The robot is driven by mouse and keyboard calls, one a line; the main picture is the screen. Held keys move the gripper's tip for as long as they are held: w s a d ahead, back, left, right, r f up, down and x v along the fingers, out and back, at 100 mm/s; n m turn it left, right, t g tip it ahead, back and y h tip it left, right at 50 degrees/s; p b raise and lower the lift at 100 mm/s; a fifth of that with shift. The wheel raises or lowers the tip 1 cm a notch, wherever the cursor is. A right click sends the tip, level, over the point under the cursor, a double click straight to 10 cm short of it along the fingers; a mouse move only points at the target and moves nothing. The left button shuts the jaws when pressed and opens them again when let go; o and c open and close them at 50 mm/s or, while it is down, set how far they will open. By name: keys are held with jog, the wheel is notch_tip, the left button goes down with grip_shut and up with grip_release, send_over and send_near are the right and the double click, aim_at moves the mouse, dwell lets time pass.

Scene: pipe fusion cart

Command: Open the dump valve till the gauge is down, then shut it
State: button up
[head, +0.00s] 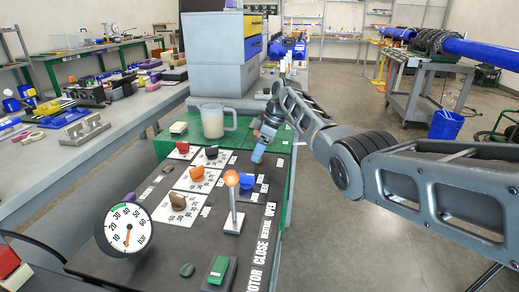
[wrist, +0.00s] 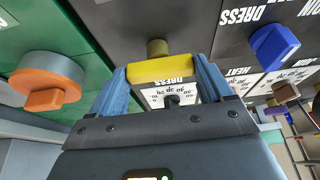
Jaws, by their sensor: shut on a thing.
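My gripper (wrist: 160,88) is shut on a yellow handle (wrist: 163,68) in the wrist view, one blue finger at each end. A brass-coloured stem (wrist: 158,48) shows just behind the handle. No label for the dump valve is readable, and the head view does not show the handle clearly. In the head view my gripper (head: 259,147) is at the far right part of the dark panel. The round white gauge (head: 110,232) stands at the panel's near left, apart from my gripper. Its orange needle is small, and I cannot read its value surely.
An orange-topped lever (head: 231,178) stands upright between gauge and gripper. A blue knob (head: 246,182) and other knobs sit on the panel (head: 165,258). A clear jug (head: 212,122) stands behind. The floor (head: 365,240) at right is clear.

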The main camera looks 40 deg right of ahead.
jog(key=o, duration=1)
jog(key=shift+c, duration=0.2)
jog(key=v, duration=0.7)
jog(key=shift+r, duration=0.35)
jog(key=shift+s+d, duration=0.1)
jog(key=shift+s, duration=0.05)
